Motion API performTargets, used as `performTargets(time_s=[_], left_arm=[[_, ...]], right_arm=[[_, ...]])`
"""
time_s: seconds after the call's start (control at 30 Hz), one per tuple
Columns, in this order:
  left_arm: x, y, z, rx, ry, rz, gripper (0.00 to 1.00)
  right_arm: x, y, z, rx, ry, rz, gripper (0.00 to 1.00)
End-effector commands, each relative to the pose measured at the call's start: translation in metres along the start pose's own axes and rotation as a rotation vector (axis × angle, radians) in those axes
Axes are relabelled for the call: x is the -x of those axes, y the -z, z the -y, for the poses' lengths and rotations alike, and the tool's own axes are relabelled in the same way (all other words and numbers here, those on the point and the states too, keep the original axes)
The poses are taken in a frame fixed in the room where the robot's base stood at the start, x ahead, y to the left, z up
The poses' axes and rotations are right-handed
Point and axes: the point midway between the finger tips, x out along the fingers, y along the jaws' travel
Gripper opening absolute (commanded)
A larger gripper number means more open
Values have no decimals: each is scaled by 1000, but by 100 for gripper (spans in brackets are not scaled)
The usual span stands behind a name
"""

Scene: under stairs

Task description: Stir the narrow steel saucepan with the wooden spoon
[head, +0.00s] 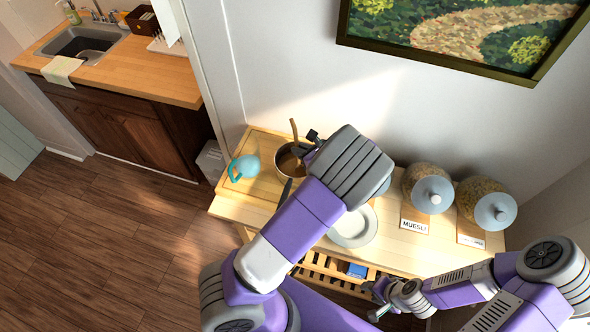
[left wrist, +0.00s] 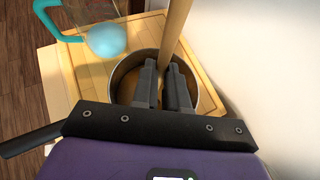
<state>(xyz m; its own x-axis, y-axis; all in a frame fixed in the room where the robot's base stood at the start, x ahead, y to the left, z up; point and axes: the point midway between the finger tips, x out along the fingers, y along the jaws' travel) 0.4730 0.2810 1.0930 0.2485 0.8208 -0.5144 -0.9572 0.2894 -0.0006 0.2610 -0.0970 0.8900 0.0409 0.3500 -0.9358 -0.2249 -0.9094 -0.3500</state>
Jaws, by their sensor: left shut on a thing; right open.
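The steel saucepan (head: 284,170) stands on a wooden board at the left part of the table, with brown contents inside. Its round rim also shows in the left wrist view (left wrist: 116,80). The wooden spoon (head: 294,127) stands steeply in the pan, handle up; it also shows in the left wrist view (left wrist: 176,32). My left gripper (head: 305,147) is over the pan, shut on the spoon; its fingers show in the left wrist view (left wrist: 164,78). The spoon's lower end is hidden. My right gripper (head: 373,300) is open and empty, low at the table's front.
A teal-handled jug (head: 247,166) stands left of the pan. A pale plate (head: 354,238) lies to the right, partly behind my left arm. A muesli jar (head: 420,185) and a second jar (head: 478,195) stand at the right. The wall is close behind the pan.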

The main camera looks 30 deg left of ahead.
Motion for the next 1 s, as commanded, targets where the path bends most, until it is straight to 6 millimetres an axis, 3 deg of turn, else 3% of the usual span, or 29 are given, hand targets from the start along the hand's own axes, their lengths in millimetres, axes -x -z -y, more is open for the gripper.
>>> performTargets(time_s=[0.53, 1.0], left_arm=[[0, -5, 3, 0, 0, 0, 0], [18, -48, 3, 1, -1, 0, 0]], right_arm=[[4, 0, 2, 0, 0, 0, 44], [40, -2, 15, 0, 0, 0, 44]])
